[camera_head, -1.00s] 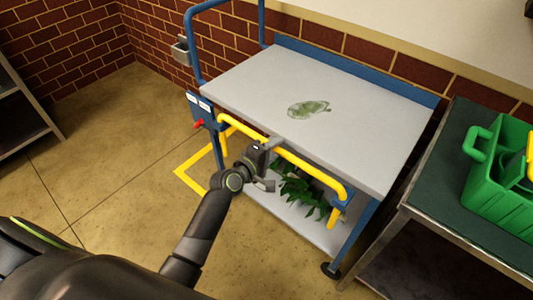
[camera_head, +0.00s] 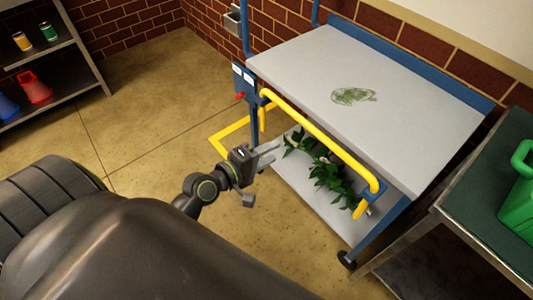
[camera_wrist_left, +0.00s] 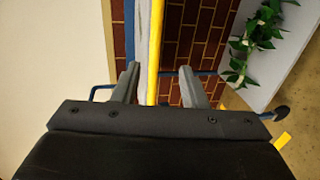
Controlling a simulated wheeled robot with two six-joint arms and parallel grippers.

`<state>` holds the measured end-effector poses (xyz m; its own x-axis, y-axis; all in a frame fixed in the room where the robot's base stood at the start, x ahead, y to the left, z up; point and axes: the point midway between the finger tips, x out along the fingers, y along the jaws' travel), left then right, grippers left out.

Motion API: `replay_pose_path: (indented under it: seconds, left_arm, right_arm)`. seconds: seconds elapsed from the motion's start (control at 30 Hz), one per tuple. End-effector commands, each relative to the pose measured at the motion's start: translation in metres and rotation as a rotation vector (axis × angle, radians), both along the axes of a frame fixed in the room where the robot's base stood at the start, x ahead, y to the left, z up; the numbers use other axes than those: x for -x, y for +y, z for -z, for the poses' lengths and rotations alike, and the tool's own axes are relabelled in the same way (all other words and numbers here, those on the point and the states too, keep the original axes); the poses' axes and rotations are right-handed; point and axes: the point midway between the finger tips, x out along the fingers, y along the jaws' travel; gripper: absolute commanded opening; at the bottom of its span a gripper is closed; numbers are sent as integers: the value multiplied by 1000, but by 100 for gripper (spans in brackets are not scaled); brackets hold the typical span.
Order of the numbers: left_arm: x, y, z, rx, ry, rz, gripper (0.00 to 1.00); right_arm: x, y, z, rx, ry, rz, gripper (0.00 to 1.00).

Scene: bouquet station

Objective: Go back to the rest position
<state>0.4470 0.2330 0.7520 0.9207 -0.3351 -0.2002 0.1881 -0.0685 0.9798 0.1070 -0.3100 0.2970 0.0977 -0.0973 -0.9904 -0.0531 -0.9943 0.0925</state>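My left gripper (camera_head: 262,176) is open and empty in the head view. It is just in front of the cart (camera_head: 300,62), low beside the cart's yellow push handle (camera_head: 325,143), and looks apart from it. In the left wrist view its two fingers (camera_wrist_left: 160,72) are spread, and the yellow handle (camera_wrist_left: 154,45) shows between them, beyond the tips. The cart has a grey top with a green leaf print (camera_head: 354,96). Leafy green stems (camera_head: 328,174) lie on its lower shelf; they also show in the left wrist view (camera_wrist_left: 258,32). My right gripper is not in view.
A shelf (camera_head: 70,78) at the left holds cans and a red container (camera_head: 34,88). A brick wall runs behind the cart. The floor (camera_head: 150,120) between shelf and cart is clear.

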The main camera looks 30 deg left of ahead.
Motion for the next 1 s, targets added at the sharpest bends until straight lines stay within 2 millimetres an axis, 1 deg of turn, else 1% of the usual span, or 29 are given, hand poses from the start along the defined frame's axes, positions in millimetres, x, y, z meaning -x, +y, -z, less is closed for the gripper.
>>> replay_pose_path:
  seconds: [0.13, 0.57, 0.67, 0.77, 0.83, 0.87, 0.9, 0.97, 1.0]
  left_arm:
    - [4, 2, -1, 1, 0, 0, 39]
    - [4, 1, -1, 1, 0, 0, 39]
    - [4, 2, 1, -5, 4, -2, 39]
    - [3, 8, 18, -47, 33, -16, 39]
    - [3, 16, 41, -110, 74, -32, 39]
    - [4, 21, 54, -146, 97, -37, 39]
    - [7, 27, 74, -200, 132, -43, 39]
    - [13, 36, 105, -288, 189, -47, 39]
    - [20, 43, 127, -349, 228, -43, 39]
  right_arm:
    - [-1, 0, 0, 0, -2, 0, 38]
    - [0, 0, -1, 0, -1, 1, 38]
    - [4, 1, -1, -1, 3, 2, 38]
    - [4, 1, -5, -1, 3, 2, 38]
    - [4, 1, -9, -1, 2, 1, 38]
    - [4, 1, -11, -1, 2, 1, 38]
    - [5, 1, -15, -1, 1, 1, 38]
    - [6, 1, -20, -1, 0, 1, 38]
    - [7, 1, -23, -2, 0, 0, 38]
